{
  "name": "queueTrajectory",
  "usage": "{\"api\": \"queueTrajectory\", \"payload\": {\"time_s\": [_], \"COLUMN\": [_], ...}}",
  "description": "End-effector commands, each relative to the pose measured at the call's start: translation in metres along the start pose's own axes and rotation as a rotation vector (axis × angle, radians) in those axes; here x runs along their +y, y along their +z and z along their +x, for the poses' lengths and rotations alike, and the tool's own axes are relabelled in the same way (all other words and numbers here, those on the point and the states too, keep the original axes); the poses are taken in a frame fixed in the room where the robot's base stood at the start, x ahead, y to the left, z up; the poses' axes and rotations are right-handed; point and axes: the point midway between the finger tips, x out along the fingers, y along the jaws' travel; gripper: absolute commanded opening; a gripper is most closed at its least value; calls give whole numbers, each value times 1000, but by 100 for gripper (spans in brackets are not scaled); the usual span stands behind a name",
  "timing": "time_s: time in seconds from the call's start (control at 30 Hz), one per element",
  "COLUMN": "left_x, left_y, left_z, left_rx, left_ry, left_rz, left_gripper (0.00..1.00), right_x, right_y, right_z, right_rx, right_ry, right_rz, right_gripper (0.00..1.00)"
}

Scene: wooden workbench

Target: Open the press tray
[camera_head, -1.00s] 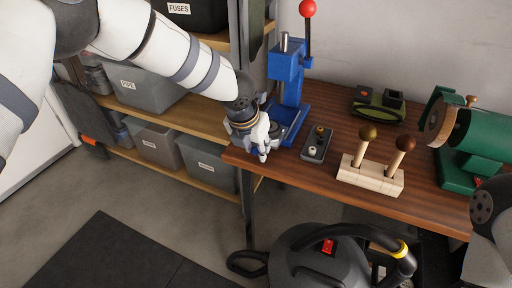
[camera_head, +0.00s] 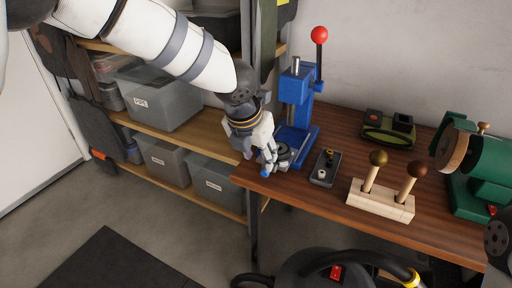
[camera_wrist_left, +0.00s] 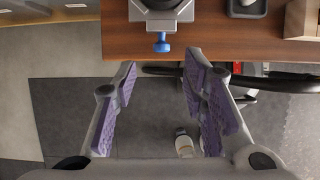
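The blue press (camera_head: 296,92) with a red-ball lever stands at the bench's left end. Its grey tray (camera_wrist_left: 160,24) sits at the press base by the front edge of the bench. In the head view the left gripper (camera_head: 267,162) hides part of the tray. My right gripper is out of view.
Right of the press are a small grey holder (camera_head: 324,168), a wooden block with two ball-topped pegs (camera_head: 380,200), a green-black device (camera_head: 389,128) and a green machine (camera_head: 484,165). Shelves with bins (camera_head: 160,101) stand left. A vacuum cleaner (camera_head: 325,268) is in front.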

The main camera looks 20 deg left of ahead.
Motion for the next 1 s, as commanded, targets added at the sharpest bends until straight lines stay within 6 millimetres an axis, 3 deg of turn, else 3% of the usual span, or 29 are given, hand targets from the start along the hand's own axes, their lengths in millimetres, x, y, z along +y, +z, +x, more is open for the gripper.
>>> {"api": "queueTrajectory", "payload": {"time_s": [0.1, 0.27, 0.57, 0.67, 0.77, 0.87, 0.9, 0.97, 1.0], "left_x": [0, 1, 0, -8, -31, -56, -63, -69, -70], "left_y": [0, 0, -1, -22, -86, -177, -216, -276, -315], "left_z": [-27, -45, -47, -31, 7, 41, 50, 58, 59], "left_rx": [-1, 1, 3, 48, 186, 386, 463, 559, 598], "left_ry": [0, 0, -1, -33, -99, -97, -59, 48, 151], "left_rz": [0, -2, -4, -102, -427, -945, -1180, -1553, -1813], "left_gripper": [39, 39, 39, 39, 39, 39, 39, 39, 39], "right_x": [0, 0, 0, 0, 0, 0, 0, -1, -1], "right_y": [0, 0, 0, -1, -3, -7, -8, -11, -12], "right_z": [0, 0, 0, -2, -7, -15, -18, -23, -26], "right_rx": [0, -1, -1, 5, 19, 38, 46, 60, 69], "right_ry": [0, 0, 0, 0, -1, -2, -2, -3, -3], "right_rz": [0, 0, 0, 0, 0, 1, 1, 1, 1], "right_gripper": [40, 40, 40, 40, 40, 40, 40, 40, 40]}}
